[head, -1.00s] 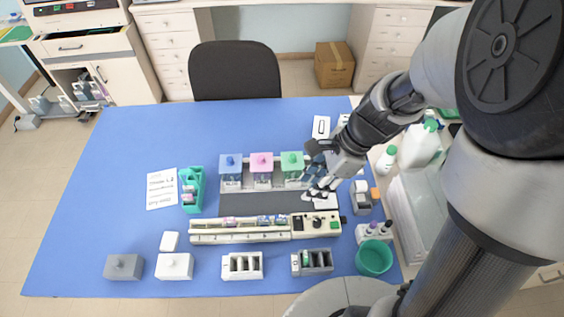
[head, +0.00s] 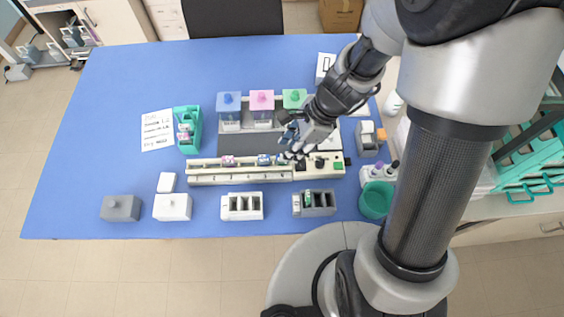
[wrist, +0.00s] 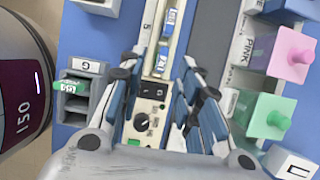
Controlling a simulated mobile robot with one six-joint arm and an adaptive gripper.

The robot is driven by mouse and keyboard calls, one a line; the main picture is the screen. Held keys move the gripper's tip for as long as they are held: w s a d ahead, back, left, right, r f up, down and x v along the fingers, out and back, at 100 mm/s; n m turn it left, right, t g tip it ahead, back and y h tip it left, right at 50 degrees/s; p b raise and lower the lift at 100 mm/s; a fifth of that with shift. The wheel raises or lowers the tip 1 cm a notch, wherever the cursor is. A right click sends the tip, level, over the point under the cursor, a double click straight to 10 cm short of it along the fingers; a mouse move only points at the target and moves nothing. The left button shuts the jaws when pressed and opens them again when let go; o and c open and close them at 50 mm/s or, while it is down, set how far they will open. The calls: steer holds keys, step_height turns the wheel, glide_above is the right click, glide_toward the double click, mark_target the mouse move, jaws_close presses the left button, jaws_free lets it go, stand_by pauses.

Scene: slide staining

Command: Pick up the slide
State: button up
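A long cream staining rail (head: 240,177) lies across the front of the mat with small slides in its slots. A pink-ended slide (head: 228,161) sits at its left part and a blue-ended slide (head: 264,160) further right. In the wrist view, blue-ended slides stand in the rail, one far (wrist: 169,22) and one nearer (wrist: 160,66). My gripper (head: 290,150) is over the rail's right part. In the wrist view my gripper (wrist: 160,68) is open and empty, its fingers on either side of the rail, the nearer blue slide between the tips. Its height above the rail is unclear.
A grey rack (head: 321,203) with a green slide stands in front of the rail, beside a white rack (head: 242,206). Blue, pink and green-lidded jars (head: 262,103) stand behind. A teal rack (head: 194,130) is left and a teal cup (head: 376,200) right.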

mark_target(282, 163)
steer(key=b+x, duration=0.1)
steer(key=x, duration=0.3)
steer(key=shift+w+a+f+b, duration=0.1)
steer(key=shift+b, duration=0.25)
steer(key=shift+c, duration=0.2)
jaws_close()
